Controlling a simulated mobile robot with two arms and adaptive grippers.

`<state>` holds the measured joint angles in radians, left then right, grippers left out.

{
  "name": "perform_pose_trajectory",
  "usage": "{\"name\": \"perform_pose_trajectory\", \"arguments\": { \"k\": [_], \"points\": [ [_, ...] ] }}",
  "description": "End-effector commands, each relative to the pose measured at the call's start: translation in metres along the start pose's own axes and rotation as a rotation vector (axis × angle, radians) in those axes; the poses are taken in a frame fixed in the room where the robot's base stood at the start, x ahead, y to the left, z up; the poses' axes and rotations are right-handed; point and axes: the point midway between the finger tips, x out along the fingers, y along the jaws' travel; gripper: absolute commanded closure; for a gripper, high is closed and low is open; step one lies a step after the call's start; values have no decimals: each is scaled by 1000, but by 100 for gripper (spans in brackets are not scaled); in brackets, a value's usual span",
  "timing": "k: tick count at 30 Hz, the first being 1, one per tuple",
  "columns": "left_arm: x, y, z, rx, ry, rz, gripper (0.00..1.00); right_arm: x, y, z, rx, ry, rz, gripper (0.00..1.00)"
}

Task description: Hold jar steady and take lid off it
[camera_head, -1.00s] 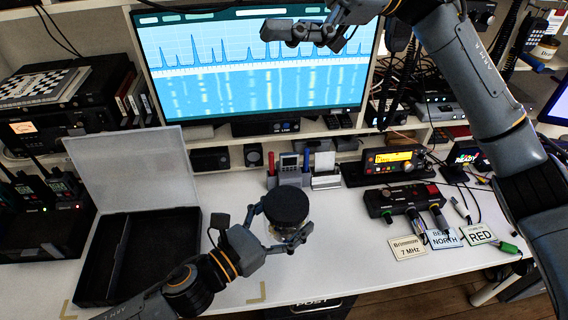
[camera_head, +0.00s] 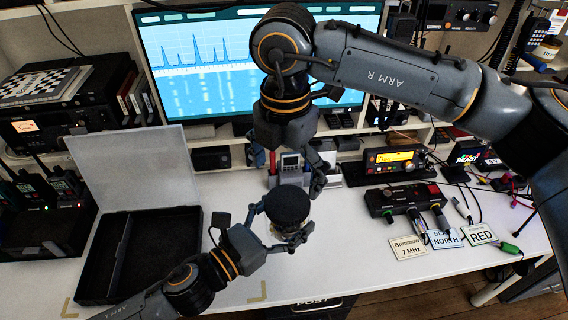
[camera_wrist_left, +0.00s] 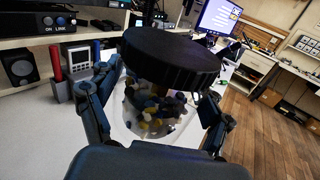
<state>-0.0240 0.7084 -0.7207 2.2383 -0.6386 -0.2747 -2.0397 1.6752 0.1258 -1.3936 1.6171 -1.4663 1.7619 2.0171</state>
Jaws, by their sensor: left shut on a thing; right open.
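The jar (camera_head: 290,231) stands on the white desk, clear-walled with small mixed coloured pieces inside, which show in the left wrist view (camera_wrist_left: 155,112). Its round black lid (camera_head: 287,204) sits on top. My left gripper (camera_head: 279,233) is shut around the jar's body below the lid; in the left wrist view its fingers (camera_wrist_left: 156,118) flank the jar on both sides. My right gripper (camera_head: 296,172) is open and points down just behind and above the lid. Its fingers are partly hidden by its own wrist, and I cannot tell whether they touch the lid.
An open black case (camera_head: 190,262) with a raised lid lies left of the jar. A desk organiser (camera_head: 291,170) stands close behind. A radio (camera_head: 398,160), a switch box (camera_head: 402,197) and label cards (camera_head: 408,247) are to the right. Desk in front of the jar is mostly clear.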

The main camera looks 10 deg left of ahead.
Motion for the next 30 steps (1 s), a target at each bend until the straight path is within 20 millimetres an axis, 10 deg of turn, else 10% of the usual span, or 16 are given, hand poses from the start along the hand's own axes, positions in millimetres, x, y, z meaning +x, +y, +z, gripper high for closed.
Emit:
{"name": "perform_pose_trajectory", "arguments": {
  "k": [12, 23, 30],
  "points": [
    [0, 0, 1, 0, -3, -1, 100, 57, 0, -1, -2, 6, 1, 4],
    [0, 0, 1, 0, -3, -1, 100, 63, 0, -1, -2, 5, 2, 4],
    [0, 0, 2, 0, -3, -1, 100, 63, 0, -1, -2, 6, 3, 51]
  ]
}}
